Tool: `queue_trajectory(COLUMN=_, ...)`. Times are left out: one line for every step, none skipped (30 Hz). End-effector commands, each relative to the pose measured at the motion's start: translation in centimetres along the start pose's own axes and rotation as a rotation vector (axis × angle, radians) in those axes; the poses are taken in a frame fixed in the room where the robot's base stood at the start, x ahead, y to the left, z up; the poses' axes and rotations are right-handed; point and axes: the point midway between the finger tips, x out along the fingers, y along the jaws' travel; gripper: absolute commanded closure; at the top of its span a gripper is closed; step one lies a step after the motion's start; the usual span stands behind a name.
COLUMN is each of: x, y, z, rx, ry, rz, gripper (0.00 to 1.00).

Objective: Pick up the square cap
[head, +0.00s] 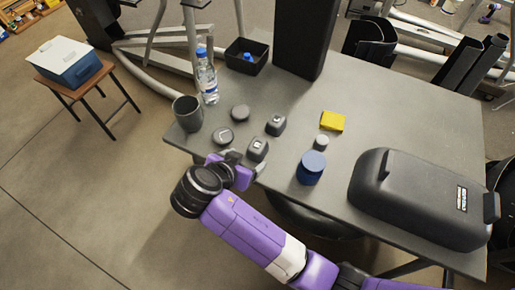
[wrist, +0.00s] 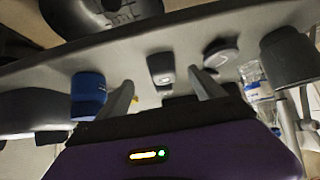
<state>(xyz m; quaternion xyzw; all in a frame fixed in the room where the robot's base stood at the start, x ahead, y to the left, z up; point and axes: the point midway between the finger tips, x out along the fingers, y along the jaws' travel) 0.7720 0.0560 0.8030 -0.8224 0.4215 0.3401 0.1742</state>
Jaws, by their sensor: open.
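Two dark grey square caps stand on the grey table, a nearer square cap (head: 258,149) and a farther square cap (head: 276,124), each with a lighter mark on top. My gripper (head: 247,163) is open and empty at the table's near edge, right beside the nearer square cap. In the wrist view my gripper (wrist: 161,78) has its two fingers spread, with a square cap (wrist: 160,68) showing between and beyond the tips. I cannot tell whether a finger touches it. Which square cap this is, I cannot tell for sure.
Two round dark caps (head: 223,136) (head: 240,112) lie left of the square caps. A blue jar (head: 311,168), yellow block (head: 333,121) and large black case (head: 420,200) are right.

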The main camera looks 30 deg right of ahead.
Motion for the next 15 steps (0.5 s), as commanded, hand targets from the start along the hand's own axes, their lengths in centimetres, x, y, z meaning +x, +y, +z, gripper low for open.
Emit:
queue_trajectory(x=0.6, y=0.1, z=0.0, rx=0.001, ry=-0.001, rz=0.003, gripper=0.22)
queue_trajectory(x=0.9, y=0.1, z=0.0, rx=0.0, ry=-0.001, rz=0.002, gripper=0.22)
queue_trajectory(x=1.4, y=0.1, z=0.0, rx=0.0, ry=-0.001, rz=0.002, gripper=0.22)
queue_trajectory(x=1.7, y=0.1, z=0.0, rx=0.0, ry=-0.001, rz=0.002, gripper=0.22)
queue_trajectory(x=1.9, y=0.0, z=0.0, rx=-0.001, ry=-0.001, rz=0.001, gripper=0.22)
queue_trajectory(x=2.3, y=0.0, z=0.0, rx=-0.001, ry=-0.001, rz=0.001, gripper=0.22)
queue_trajectory(x=2.6, y=0.0, z=0.0, rx=-0.001, ry=-0.001, rz=0.001, gripper=0.22)
queue_trajectory(x=2.9, y=0.0, z=0.0, rx=-0.001, ry=-0.001, rz=0.0, gripper=0.22)
queue_trajectory(x=3.4, y=-0.1, z=0.0, rx=-0.002, ry=-0.001, rz=0.001, gripper=0.22)
queue_trajectory(x=3.8, y=-0.1, z=0.0, rx=-0.001, ry=-0.001, rz=0.002, gripper=0.22)
queue_trajectory(x=4.3, y=-0.1, z=0.0, rx=-0.002, ry=-0.001, rz=0.002, gripper=0.22)
queue_trajectory(x=4.9, y=-0.2, z=0.0, rx=-0.002, ry=-0.001, rz=0.002, gripper=0.22)
queue_trajectory(x=5.3, y=-0.2, z=0.0, rx=-0.003, ry=-0.001, rz=0.001, gripper=0.22)
queue_trajectory(x=5.8, y=-0.2, z=0.0, rx=-0.003, ry=-0.001, rz=0.001, gripper=0.22)
queue_trajectory(x=6.2, y=-0.3, z=0.0, rx=-0.003, ry=-0.001, rz=-0.001, gripper=0.22)
